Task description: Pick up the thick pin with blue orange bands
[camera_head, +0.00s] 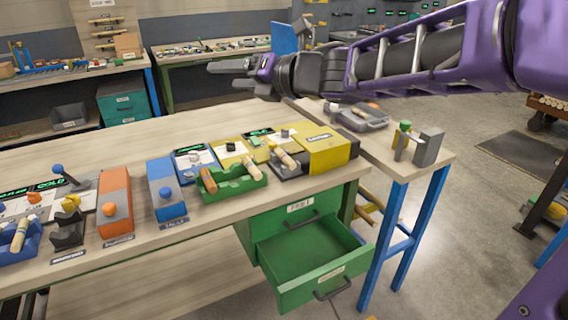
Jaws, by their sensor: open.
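My gripper (236,75) is open and empty, high above the back of the workbench (120,150), with its fingers pointing left. Several turned wooden pins show on the bench. One pale pin (20,235) with darker bands leans in a blue tray (25,250) at the far left. A brown-orange pin (208,180) and a pale pin (251,166) are in a green tray (235,188). Another pin (286,158) lies by the yellow machine (328,150). The band colours are too small to tell, so I cannot say which one is blue and orange. My gripper is apart from all of them.
Orange (115,200) and blue (164,190) button boxes stand between the trays. A green drawer (312,255) hangs open below the bench's front edge. A side table (430,155) at right bears a grey case (357,118) and a grey block (428,147). The bench's back left is clear.

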